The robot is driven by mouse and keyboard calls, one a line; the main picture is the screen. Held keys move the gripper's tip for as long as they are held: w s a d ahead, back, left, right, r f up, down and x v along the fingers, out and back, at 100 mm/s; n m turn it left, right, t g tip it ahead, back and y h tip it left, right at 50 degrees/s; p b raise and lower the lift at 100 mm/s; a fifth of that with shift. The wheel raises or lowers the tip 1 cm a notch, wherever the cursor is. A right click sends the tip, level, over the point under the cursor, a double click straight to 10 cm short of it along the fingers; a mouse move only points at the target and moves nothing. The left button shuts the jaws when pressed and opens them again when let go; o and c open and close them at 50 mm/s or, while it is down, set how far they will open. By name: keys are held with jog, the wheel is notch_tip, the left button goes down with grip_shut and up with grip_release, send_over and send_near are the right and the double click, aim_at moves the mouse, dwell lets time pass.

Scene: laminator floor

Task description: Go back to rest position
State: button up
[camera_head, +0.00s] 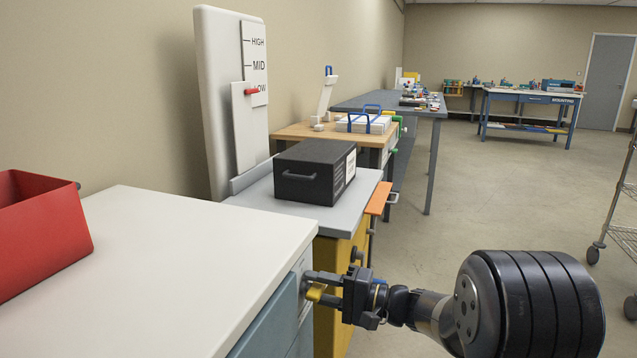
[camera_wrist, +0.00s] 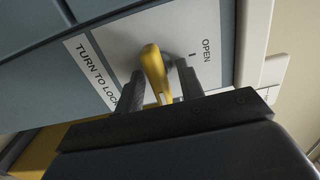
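A yellow latch handle (camera_wrist: 155,70) sits on a pale plate marked TURN TO LOCK and OPEN (camera_wrist: 125,55), in the wrist view. It also shows in the head view (camera_head: 315,294), on the side of the white-topped cabinet. My gripper (camera_wrist: 162,88) has one finger on each side of the handle, with narrow gaps showing, so it looks open around it. In the head view my gripper (camera_head: 318,286) reaches in from the right, close to the cabinet's side. Whether a finger touches the handle is hard to tell.
The white-topped cabinet (camera_head: 150,260) carries a red bin (camera_head: 40,235). Beyond it a black box (camera_head: 315,172) stands on a grey top, beside a white panel with a HIGH, MID, LOW slider (camera_head: 250,90). A wire cart (camera_head: 625,200) stands right. The middle floor is clear.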

jog(key=shift+d, duration=0.1)
jog(key=p+v, duration=0.2)
jog(key=v, duration=0.8)
jog(key=b+x, duration=0.2)
jog(key=x, duration=0.8)
jog(key=shift+a+f, duration=0.1)
jog(key=shift+a, duration=0.25)
jog(key=shift+d+n+b, duration=0.3)
jog(key=shift+n+b, duration=0.3)
jog(key=shift+n, duration=0.3)
jog(key=n, duration=0.1)
jog(key=n+b, duration=0.1)
jog(key=n, duration=0.3)
jog(key=shift+r, duration=0.25)
jog(key=shift+s, duration=0.1)
